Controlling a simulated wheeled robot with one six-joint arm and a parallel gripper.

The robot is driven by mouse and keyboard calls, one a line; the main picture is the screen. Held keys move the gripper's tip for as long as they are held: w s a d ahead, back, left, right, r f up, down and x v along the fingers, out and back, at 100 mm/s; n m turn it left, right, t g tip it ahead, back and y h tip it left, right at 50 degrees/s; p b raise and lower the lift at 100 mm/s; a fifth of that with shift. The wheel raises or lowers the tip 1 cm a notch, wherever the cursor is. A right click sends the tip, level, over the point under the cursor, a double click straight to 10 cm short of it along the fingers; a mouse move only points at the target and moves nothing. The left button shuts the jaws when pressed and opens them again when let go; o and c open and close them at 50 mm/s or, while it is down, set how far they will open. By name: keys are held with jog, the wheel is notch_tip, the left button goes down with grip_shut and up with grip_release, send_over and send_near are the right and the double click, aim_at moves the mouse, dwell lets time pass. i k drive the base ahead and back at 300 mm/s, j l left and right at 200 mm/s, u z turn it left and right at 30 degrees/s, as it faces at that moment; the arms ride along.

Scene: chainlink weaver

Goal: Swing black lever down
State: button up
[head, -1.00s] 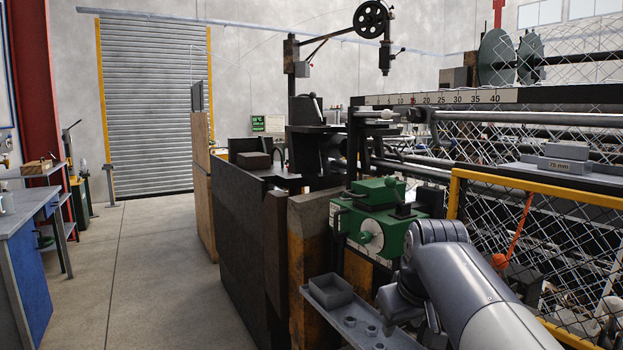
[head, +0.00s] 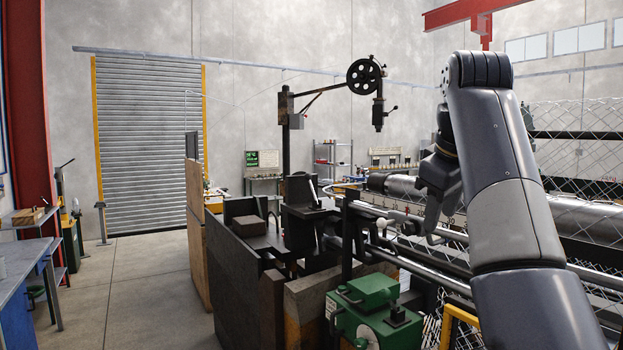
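The black machine bed carries a dark upright block (head: 302,212) with a short upright handle on top (head: 313,187). A small dark lever with a knob (head: 391,110) sticks out from the hanging head below the spoked wheel (head: 364,76). A black lever-like grip (head: 398,312) sits on the green box (head: 368,310). I cannot tell which of these is the task's black lever. My gripper (head: 436,222) hangs at the end of my raised arm, right of the upright block, apparently over the long rods. Whether it is open or shut is unclear. It seems to touch no lever.
Long metal rods (head: 420,268) and a thick grey roller (head: 400,186) run to the right. A mesh fence (head: 585,150) stands behind my arm. Dark side panels (head: 232,270) border the bed on the left. The floor (head: 125,290) left of them is clear.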

aim_at(309, 177)
jog(key=i+j+z, duration=0.15)
jog(key=i+j, duration=0.15)
jog(key=i+j+z, duration=0.1)
jog(key=i+j, duration=0.2)
jog(key=i, duration=0.15)
jog(key=i+j+z, duration=0.15)
jog(key=i+j, duration=0.2)
jog(key=i+j+z, duration=0.1)
jog(key=i+j, duration=0.3)
jog(key=i+j+z, duration=0.15)
jog(key=i+j, duration=0.15)
jog(key=j, duration=0.15)
jog(key=i+j+z, duration=0.1)
jog(key=i+j, duration=0.2)
jog(key=j, duration=0.15)
jog(key=i+j+z, duration=0.15)
jog(key=i+j, duration=0.15)
jog(key=j, duration=0.2)
jog(key=i+j+z, duration=0.1)
jog(key=i+j, duration=0.2)
jog(key=j, duration=0.2)
